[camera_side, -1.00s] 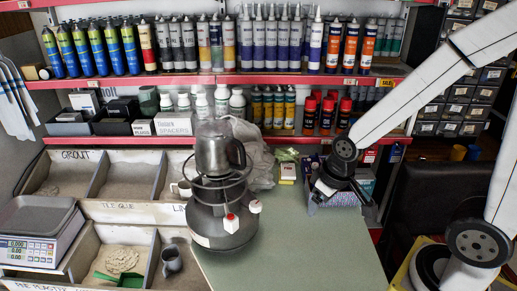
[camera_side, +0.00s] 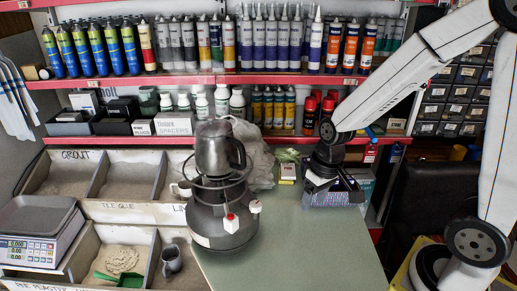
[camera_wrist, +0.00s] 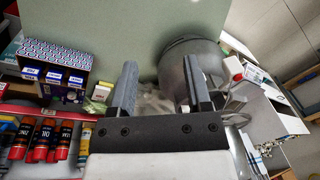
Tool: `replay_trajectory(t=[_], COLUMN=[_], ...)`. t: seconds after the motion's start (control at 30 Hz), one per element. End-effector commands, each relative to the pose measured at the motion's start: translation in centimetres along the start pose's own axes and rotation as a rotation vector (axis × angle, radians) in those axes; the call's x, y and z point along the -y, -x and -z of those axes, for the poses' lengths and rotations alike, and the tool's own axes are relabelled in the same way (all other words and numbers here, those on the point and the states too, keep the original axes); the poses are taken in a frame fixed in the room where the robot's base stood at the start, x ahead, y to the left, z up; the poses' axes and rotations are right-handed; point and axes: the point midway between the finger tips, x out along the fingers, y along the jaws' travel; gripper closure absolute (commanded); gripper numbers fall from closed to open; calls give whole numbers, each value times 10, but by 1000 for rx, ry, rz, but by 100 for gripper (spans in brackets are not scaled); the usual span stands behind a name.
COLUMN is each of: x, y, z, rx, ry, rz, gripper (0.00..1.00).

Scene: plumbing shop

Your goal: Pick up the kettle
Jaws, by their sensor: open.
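The kettle (camera_side: 213,153) is a grey metal pot with a dark handle on its right side. It stands upright on the ringed stand above a round dark grey gas cylinder (camera_side: 222,225) with white knobs. My gripper (camera_side: 332,188) is to the right of the kettle, apart from it, over the box at the back of the bench. In the wrist view my gripper (camera_wrist: 158,70) is open with nothing between its fingers. The cylinder (camera_wrist: 184,50) shows behind the right finger there; I cannot clearly make out the kettle in that view.
The green bench top (camera_side: 290,250) is clear in front. A box of tubes (camera_wrist: 55,65) stands at the back. A crumpled plastic bag (camera_side: 257,155) lies behind the kettle. Sand bins (camera_side: 125,178) and a scale (camera_side: 35,235) are left. Red shelves (camera_side: 280,79) with bottles rise behind.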

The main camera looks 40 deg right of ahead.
Motion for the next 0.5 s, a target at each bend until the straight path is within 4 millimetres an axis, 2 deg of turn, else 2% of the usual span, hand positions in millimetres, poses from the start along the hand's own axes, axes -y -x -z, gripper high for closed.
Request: replay_trajectory(t=[0.27, 0.5], x=[19, 37], y=[5, 24], z=[39, 88], rx=[146, 175], ry=[-153, -221], rz=[275, 601], gripper=[37, 37])
